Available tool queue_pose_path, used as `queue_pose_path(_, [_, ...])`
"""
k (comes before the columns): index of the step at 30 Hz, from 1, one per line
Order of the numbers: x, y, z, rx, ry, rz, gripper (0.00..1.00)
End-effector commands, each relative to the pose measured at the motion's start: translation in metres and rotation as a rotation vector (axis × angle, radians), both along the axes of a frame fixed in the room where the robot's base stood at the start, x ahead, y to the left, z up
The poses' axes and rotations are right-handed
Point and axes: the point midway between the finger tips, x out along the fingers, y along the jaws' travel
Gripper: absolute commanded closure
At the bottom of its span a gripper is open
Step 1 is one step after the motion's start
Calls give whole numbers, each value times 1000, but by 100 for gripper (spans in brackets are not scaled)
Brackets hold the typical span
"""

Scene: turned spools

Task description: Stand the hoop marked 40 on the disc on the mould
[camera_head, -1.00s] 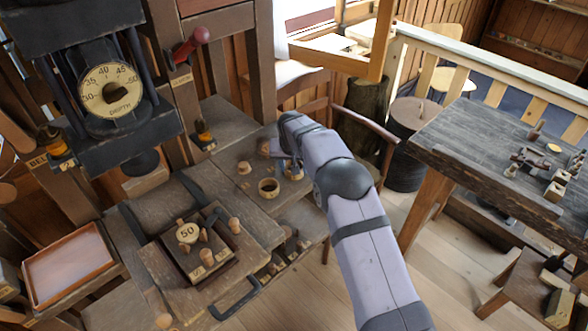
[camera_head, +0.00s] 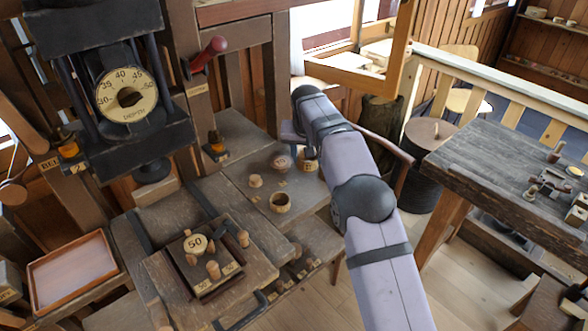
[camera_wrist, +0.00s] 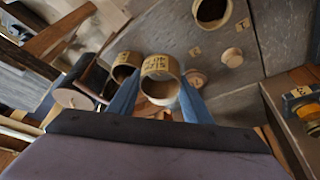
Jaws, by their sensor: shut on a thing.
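My gripper (camera_wrist: 158,104) is shut on a pale hoop (camera_wrist: 160,68) with dark marks that seem to include 40. The hoop sits between the two blue fingers. In the head view my gripper is largely hidden behind my wrist, and a labelled hoop (camera_head: 309,166) beneath it seems to be the held one. The mould (camera_head: 203,277) is a dark square block at front left, apart from my gripper. A pale disc marked 50 (camera_head: 195,244) lies on it, with several wooden pegs around.
A second labelled hoop (camera_wrist: 124,67) is close beside the held one. Another hoop (camera_head: 281,203) and a small wooden plug (camera_head: 255,181) stand on the bench. The press with its depth dial (camera_head: 126,95) rises behind the mould. A shallow tray (camera_head: 70,268) is at left.

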Motion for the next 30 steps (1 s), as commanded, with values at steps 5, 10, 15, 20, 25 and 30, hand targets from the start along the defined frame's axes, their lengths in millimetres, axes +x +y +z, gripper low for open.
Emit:
queue_pose_path(5, [-2,4,2,0,0,8,75])
queue_pose_path(10, [-13,26,9,0,-1,56,75])
queue_pose_path(15, [-41,72,25,0,0,167,75])
queue_pose_path(20, [-87,128,44,1,0,314,75])
queue_pose_path(25, [-147,181,62,0,1,482,75])
queue_pose_path(30, [-207,219,77,0,1,633,75])
